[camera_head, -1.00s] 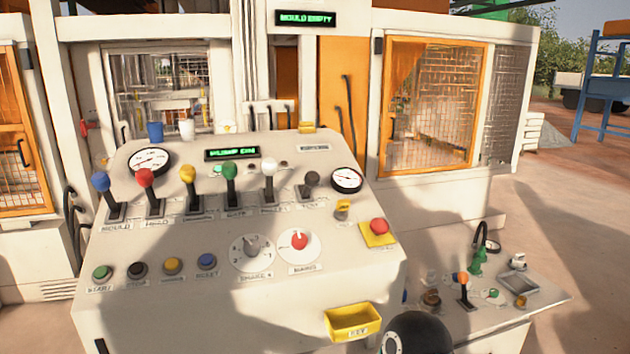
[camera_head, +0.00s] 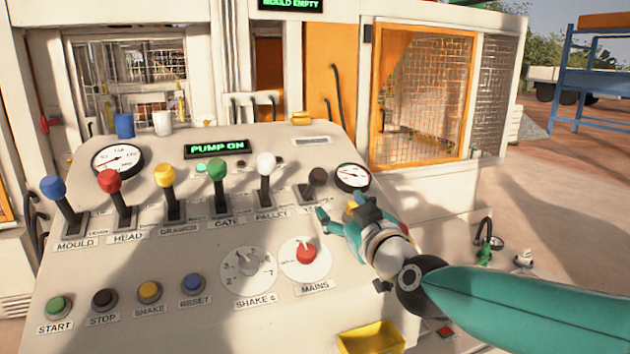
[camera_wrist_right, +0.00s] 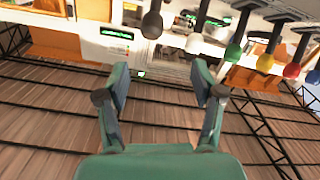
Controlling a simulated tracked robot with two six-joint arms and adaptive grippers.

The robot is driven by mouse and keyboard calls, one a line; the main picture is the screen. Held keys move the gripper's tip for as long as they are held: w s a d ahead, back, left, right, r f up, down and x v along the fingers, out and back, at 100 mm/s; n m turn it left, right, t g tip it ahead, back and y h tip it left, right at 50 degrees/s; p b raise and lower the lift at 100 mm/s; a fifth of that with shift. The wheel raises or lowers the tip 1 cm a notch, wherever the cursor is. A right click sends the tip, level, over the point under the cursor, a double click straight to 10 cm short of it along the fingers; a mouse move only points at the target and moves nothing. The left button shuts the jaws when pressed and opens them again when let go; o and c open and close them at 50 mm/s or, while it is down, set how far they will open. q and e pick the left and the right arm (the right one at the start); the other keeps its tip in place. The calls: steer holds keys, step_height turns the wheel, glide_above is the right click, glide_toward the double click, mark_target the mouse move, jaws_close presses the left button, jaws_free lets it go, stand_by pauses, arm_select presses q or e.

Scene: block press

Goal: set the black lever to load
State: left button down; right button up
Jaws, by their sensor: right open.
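The black lever (camera_head: 317,180) stands at the right end of the lever row on the sloped control panel, left of the right-hand gauge. The label below it is partly hidden by my right gripper (camera_head: 340,213). That gripper is open and empty over the panel, just below and right of the black lever, apart from it. In the right wrist view the black knob (camera_wrist_right: 152,25) shows beyond the open fingers (camera_wrist_right: 160,80), with nothing between them. My left gripper is not in view.
The white lever (camera_head: 266,167) is the black one's near neighbour, with green, yellow, red and blue levers further left. The gauge (camera_head: 352,177) is close on the right. The red mains knob (camera_head: 306,251) lies below. A yellow tray (camera_head: 371,338) is at the panel's front.

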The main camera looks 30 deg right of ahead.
mark_target(321, 181)
steer(key=p+x, duration=0.1)
steer(key=x, duration=0.4)
steer(key=p+x, duration=0.1)
steer(key=x, duration=0.4)
steer(key=d+p+x, duration=0.1)
steer(key=x, duration=0.4)
steer(key=shift+w+d+r, duration=0.1)
steer(key=shift+d+r, duration=0.05)
jaws_close()
